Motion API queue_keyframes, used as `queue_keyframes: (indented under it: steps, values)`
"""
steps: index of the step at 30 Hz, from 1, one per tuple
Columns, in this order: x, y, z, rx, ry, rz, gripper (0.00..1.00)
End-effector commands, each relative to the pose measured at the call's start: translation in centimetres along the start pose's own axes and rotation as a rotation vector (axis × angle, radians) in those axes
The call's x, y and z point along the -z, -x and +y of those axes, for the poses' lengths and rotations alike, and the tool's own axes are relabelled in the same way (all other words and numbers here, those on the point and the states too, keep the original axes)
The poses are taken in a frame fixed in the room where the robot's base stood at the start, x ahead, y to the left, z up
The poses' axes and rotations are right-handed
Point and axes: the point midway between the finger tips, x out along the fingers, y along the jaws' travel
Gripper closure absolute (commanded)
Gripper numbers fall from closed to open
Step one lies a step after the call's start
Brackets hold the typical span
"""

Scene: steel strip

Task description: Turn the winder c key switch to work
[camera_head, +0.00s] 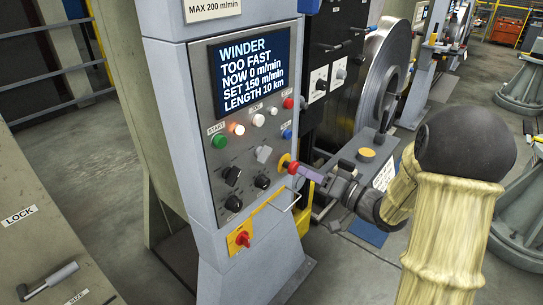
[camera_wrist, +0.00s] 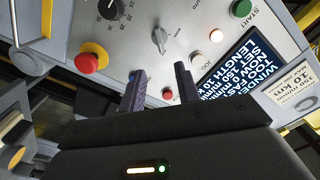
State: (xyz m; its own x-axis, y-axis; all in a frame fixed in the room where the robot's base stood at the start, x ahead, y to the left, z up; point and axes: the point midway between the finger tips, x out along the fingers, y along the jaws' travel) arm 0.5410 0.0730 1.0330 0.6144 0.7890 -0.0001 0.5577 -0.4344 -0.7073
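The winder panel (camera_head: 185,110) is a grey upright cabinet. A silver key-like switch (camera_head: 263,154) sits on its face among the buttons. It also shows in the wrist view (camera_wrist: 158,40), beyond my fingertips; its position labels are too small to read. My gripper (camera_head: 303,172) is at the panel's right edge, beside the yellow-ringed red mushroom button. In the wrist view my two dark fingers (camera_wrist: 159,82) are apart, with nothing between them. A red button (camera_wrist: 168,96) shows behind that gap. I cannot tell whether a finger touches the panel.
The screen (camera_head: 252,75) reads "WINDER TOO FAST NOW 0 m/min". The red mushroom button (camera_wrist: 91,57) is close to my fingers. Black knobs (camera_head: 232,175), a green START button (camera_head: 218,141), a yellow-backed red rotary switch (camera_head: 241,239) and a projecting handle (camera_head: 291,201) share the panel.

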Motion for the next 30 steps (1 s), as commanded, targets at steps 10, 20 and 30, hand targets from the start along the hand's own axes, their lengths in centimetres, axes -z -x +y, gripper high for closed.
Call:
queue_keyframes:
  steps: [10, 20, 30]
  values:
    - [0.0, -6.3, -0.1, 0.002, 0.0, -0.002, 0.67]
    - [0.0, -11.7, -0.1, 0.002, 0.001, -0.001, 0.67]
    - [0.0, -12.9, 0.0, -0.001, 0.0, 0.0, 0.67]
